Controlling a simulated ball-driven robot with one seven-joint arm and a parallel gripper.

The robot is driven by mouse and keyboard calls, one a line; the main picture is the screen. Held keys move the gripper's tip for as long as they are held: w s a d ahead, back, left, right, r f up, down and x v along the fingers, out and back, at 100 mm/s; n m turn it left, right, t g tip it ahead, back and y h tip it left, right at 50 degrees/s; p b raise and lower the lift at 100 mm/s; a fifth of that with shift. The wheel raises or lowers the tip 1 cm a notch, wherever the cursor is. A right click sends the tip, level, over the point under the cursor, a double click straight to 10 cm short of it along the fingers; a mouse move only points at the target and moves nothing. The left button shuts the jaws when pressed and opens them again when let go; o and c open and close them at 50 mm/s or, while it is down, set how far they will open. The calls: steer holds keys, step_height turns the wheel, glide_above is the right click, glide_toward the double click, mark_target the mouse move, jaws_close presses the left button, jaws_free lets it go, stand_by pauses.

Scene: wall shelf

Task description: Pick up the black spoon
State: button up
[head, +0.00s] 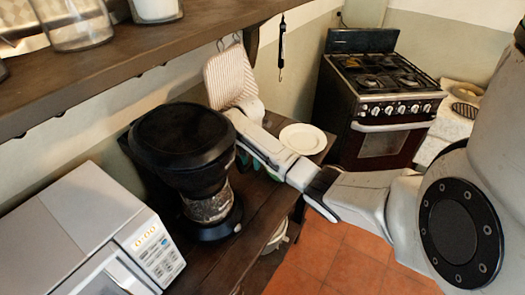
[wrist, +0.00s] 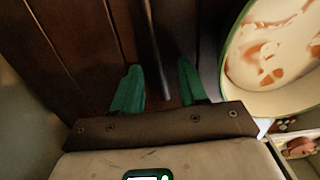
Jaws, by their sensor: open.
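In the wrist view, a thin dark rod (wrist: 152,35), which looks like the handle of the black spoon, lies over the dark wooden planks. My gripper (wrist: 160,70) is open, with one green finger on each side of the rod. The rod runs between the fingers toward the palm, and neither finger visibly touches it. In the head view my gripper (head: 243,160) is low over the dark wooden counter, mostly hidden behind the coffee grinder and my arm. I cannot make out the spoon on the counter there.
A patterned dish (wrist: 235,85) is close to the right finger. In the head view a white plate (head: 303,138) lies beside my arm. The black grinder (head: 182,140) and a microwave (head: 85,235) stand nearer. A shelf (head: 130,50) overhangs; a striped mitt (head: 230,77) hangs behind.

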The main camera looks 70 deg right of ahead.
steer(key=shift+f, duration=0.15)
stand_by(0.4)
jaws_close()
